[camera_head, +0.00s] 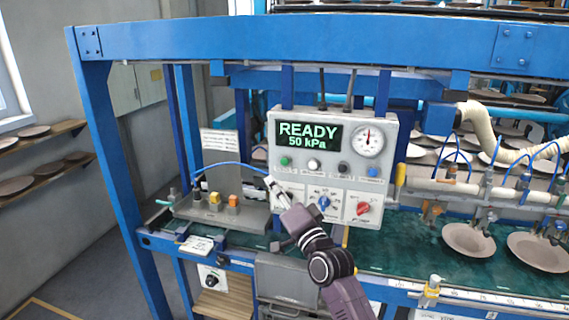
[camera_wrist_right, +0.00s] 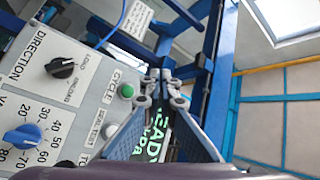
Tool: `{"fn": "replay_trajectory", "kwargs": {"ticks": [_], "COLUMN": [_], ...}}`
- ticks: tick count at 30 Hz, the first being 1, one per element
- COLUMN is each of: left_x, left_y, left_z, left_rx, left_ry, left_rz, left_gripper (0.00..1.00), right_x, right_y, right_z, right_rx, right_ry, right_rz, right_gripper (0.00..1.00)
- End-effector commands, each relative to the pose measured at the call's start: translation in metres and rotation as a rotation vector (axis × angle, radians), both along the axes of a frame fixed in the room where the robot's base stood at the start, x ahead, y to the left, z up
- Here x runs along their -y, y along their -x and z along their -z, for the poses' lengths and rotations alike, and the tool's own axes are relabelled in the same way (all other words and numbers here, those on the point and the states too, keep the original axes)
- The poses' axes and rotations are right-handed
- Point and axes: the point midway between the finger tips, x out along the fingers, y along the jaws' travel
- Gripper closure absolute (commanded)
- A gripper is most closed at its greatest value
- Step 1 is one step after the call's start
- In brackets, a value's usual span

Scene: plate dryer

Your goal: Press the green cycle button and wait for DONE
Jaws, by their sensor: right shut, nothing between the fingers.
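The control panel (camera_head: 390,190) is light grey, and its display (camera_head: 309,135) reads READY and 50 kPa. The green cycle button (camera_head: 284,161) is at the panel's left, below the display. It also shows in the right wrist view (camera_wrist_right: 127,90), beside a CYCLE label. My right gripper (camera_head: 270,182) is shut and empty, with its tips just below the green button in the head view. In the right wrist view its closed fingertips (camera_wrist_right: 161,76) are to the right of the button, with a visible gap between them. My left gripper is not in view.
A white button (camera_head: 314,164), black button (camera_head: 343,167) and blue button (camera_head: 373,172) share the green button's row. A blue dial (camera_head: 324,203) and red knob (camera_head: 363,208) sit below. A blue frame beam (camera_head: 300,40) crosses above.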

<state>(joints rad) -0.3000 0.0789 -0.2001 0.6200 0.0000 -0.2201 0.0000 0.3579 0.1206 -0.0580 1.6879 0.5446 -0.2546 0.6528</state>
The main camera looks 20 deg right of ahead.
Motion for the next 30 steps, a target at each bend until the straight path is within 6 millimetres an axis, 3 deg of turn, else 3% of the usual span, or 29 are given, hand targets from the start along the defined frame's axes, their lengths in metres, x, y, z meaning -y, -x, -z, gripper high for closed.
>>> {"fn": "replay_trajectory", "kwargs": {"ticks": [7, 21, 30], "left_x": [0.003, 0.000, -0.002], "left_y": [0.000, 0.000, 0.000], "left_z": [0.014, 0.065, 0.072], "left_rx": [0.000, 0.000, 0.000], "left_ry": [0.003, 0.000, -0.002], "left_rz": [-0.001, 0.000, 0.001], "left_gripper": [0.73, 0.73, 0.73], "right_x": [0.008, 0.042, 0.049], "right_y": [-0.012, -0.063, -0.073], "right_z": [0.004, 0.004, 0.001], "right_rx": [0.001, 0.001, 0.000], "right_ry": [0.002, 0.002, 0.000], "right_rz": [0.000, -0.001, 0.000], "right_gripper": [1.00, 1.00, 1.00]}}
